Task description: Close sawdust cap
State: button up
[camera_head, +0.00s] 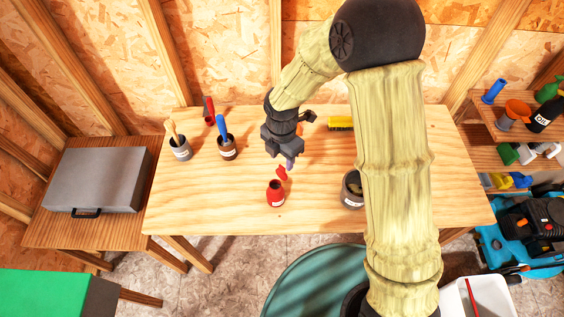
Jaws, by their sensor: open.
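A small red bottle (275,195) with a white label stands upright near the front middle of the wooden table. A red cap (282,173) shows just behind and above its neck, so the bottle looks open. Whether the cap is hinged to the bottle I cannot tell. The label is too small to read, so I cannot confirm that it is the sawdust container. My gripper (289,163) points down just above and behind the cap. It is open and holds nothing that I can see. Its fingertips are small and partly overlapped by the gripper body.
A dark can (352,190) stands right of the bottle, partly hidden by my arm. Two brush pots (181,150) (228,148) and a red item (209,111) are at the left. A yellow brush (340,123) lies at the back. The table's (215,195) front left is clear.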

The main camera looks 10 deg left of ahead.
aim_at(282, 167)
jog(key=shift+f, duration=2)
grip_shut()
